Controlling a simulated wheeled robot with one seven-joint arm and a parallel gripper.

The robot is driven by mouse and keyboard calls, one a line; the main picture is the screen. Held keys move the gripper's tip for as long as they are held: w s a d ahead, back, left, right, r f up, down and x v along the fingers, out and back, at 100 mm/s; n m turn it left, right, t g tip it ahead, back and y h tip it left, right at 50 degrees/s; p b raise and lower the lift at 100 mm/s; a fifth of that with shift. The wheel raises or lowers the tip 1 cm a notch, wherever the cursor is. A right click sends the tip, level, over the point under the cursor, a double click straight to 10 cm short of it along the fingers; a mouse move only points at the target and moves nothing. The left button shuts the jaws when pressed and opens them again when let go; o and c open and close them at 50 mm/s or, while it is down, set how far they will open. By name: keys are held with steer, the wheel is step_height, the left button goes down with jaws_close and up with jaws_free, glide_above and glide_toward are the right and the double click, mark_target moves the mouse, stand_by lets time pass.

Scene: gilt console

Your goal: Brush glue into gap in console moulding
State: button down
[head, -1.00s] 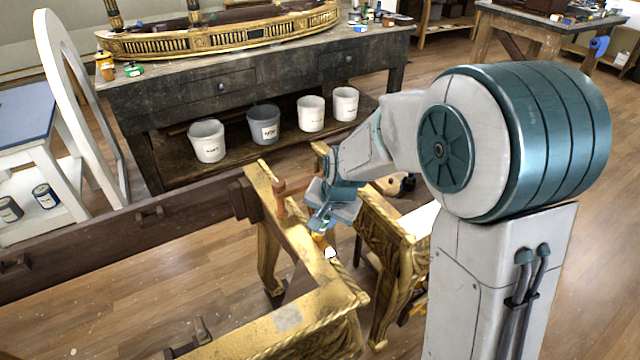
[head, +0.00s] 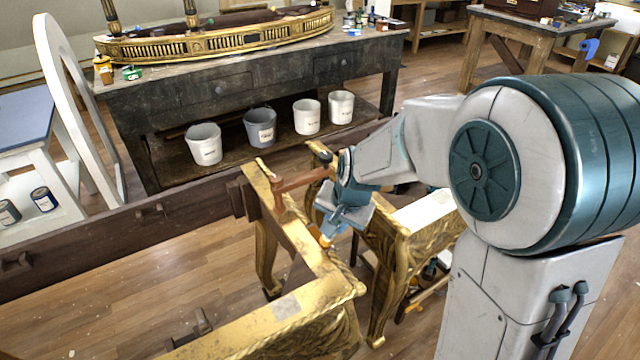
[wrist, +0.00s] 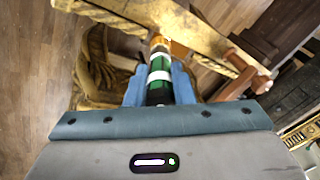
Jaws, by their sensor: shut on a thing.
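The gilt console (head: 305,255) stands in the middle of the head view, with a carved moulding along its rail. My gripper (head: 338,222) is low beside this rail, shut on a brush with a green, white and black banded handle (wrist: 159,75). The brush points away from my gripper in the wrist view, and its orange-tan end (wrist: 158,42) is at the gilt rail (wrist: 185,25). I cannot tell whether the bristles touch the rail. The gap in the moulding cannot be made out; the brush and gripper cover part of the rail. No glue is clearly visible.
A reddish-brown wooden clamp (head: 300,181) sits on the rail close to my gripper, also in the wrist view (wrist: 240,75). A dark beam (head: 110,230) runs left from the console. A dark workbench (head: 180,90) with several buckets stands behind. Floor at lower left is open.

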step_height(320, 180, up, 2)
steer(key=shift+w+p, duration=0.15)
steer(key=shift+p, duration=0.4)
steer(key=shift+r+p, duration=1.5)
steer(key=shift+r, duration=0.65)
